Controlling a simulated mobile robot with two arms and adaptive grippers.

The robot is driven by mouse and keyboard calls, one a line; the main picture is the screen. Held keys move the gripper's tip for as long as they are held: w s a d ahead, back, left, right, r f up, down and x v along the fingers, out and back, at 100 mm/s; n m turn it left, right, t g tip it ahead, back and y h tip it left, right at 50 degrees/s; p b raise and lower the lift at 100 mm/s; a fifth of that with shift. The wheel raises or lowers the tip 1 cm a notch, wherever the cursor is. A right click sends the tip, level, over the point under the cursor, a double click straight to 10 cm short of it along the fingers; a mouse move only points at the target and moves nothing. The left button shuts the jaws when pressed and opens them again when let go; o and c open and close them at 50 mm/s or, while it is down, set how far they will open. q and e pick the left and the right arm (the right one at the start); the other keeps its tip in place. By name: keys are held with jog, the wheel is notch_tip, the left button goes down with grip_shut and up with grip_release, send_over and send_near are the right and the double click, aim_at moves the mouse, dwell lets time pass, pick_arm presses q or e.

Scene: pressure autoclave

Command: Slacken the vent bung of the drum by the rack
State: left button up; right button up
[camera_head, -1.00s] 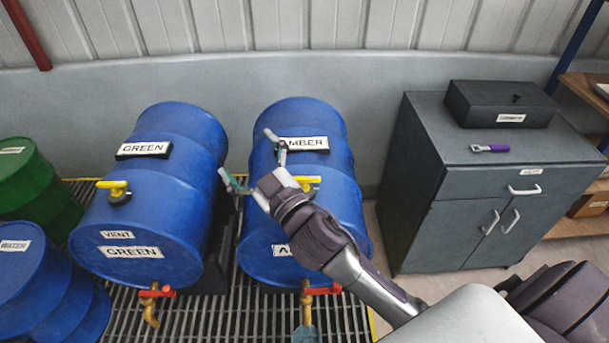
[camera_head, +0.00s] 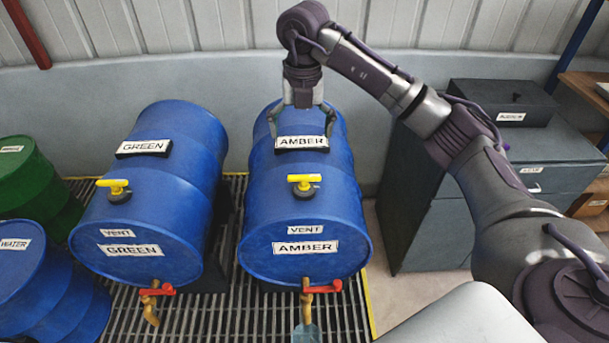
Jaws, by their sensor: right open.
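The blue AMBER drum (camera_head: 340,205) lies on its side in the middle, with its front end facing me. Its yellow-handled vent bung (camera_head: 304,184) sits on top near the front, above the VENT label (camera_head: 305,230). The blue GREEN drum (camera_head: 190,190) lies to its left with a similar yellow-handled bung (camera_head: 113,187). My right gripper (camera_head: 301,122) points down over the AMBER drum, behind the bung and around the upper AMBER plate (camera_head: 302,143). It is open, with one finger at each side. I cannot tell whether it touches the drum. My left gripper is not in view.
Red-handled taps (camera_head: 156,290) (camera_head: 322,287) stick out below the drum fronts, over a floor grating (camera_head: 225,310). A WATER drum (camera_head: 35,280) and a green drum (camera_head: 35,180) stand at left. A grey cabinet (camera_head: 425,225) with a black box (camera_head: 500,95) and a shelf rack (camera_head: 585,95) are at right.

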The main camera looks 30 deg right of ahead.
aim_at(304, 175)
jog(key=f, duration=0.4)
jog(key=f+p, duration=0.1)
jog(key=f, duration=0.4)
jog(key=f+p, duration=0.1)
jog(key=f, duration=0.3)
jog(key=shift+d+f, duration=0.25)
jog(key=c, duration=1)
